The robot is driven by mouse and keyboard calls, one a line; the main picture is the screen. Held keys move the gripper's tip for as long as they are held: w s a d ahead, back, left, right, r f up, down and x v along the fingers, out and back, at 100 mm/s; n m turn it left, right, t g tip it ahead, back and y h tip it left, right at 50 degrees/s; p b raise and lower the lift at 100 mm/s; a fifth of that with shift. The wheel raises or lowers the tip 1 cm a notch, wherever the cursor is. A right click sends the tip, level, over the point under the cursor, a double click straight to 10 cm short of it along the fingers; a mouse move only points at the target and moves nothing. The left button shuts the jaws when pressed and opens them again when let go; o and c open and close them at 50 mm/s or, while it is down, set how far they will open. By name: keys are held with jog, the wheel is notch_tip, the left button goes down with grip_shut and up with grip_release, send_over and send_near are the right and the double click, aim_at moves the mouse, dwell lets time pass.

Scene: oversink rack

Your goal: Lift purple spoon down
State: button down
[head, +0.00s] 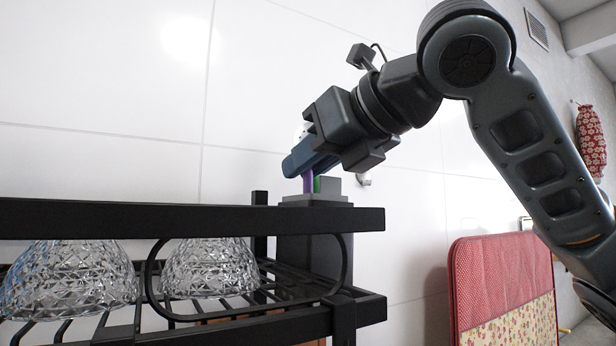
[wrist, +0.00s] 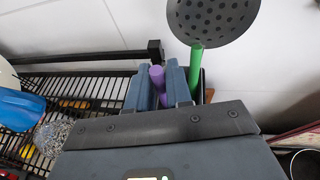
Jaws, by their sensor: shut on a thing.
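The purple spoon shows in the head view as a short purple handle (head: 308,182) just under my gripper (head: 306,166), above the dark utensil holder (head: 316,200) at the rack's right end. In the wrist view the purple handle (wrist: 157,84) stands between the two blue-grey fingers of my gripper (wrist: 162,75), which are shut on it. The spoon's lower part is hidden, in the holder as far as I can tell. Its other end is not clearly seen. A green-handled skimmer (wrist: 197,62) with a grey perforated head stands right beside my right finger.
The black rack (head: 180,217) holds two upside-down cut-glass bowls (head: 210,268). A blue item (wrist: 20,108) lies at the left in the wrist view. A red-bordered board (head: 500,285) stands at the right. The white tiled wall (head: 270,60) is close behind.

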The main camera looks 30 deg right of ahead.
notch_tip(320, 180, up, 34)
jog(key=p, duration=0.6)
jog(key=shift+p, duration=0.4)
dwell(1.6)
jog(key=s, duration=1.5)
jog(key=shift+b, duration=0.35)
dwell(0.3)
